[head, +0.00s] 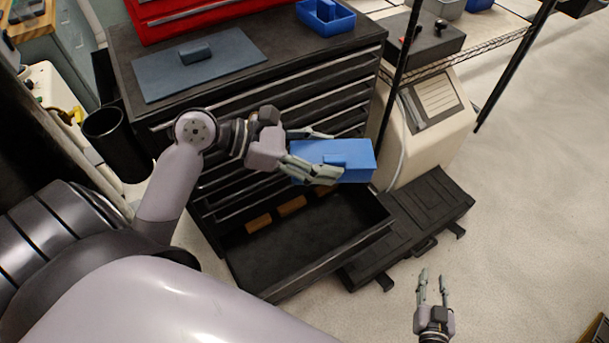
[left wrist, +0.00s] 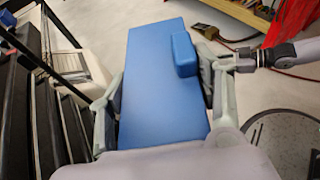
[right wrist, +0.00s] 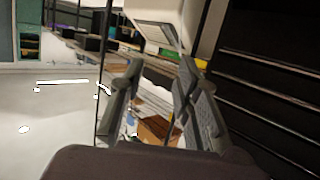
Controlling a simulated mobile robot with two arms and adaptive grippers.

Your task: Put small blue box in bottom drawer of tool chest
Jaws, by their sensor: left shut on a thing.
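The small blue box (head: 358,162) is held by my left gripper (head: 325,155), above the open bottom drawer of the tool chest. In the left wrist view the blue box (left wrist: 160,85) lies between the two fingers, with a small raised block on one side. The bottom drawer (head: 290,245) is pulled out and its dark floor shows, with a few brown pieces at its back. The tool chest (head: 345,97) is black, and its upper drawers look shut. My right gripper (head: 433,278) is open and empty, low at the right over the floor.
A black case (head: 437,215) lies on the floor right of the drawer. A beige machine (head: 428,125) and a wire shelf post (head: 400,75) stand beside the chest. A blue tray (head: 325,18) and a grey-blue lid (head: 200,68) lie on top. Open floor (head: 530,200) is at right.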

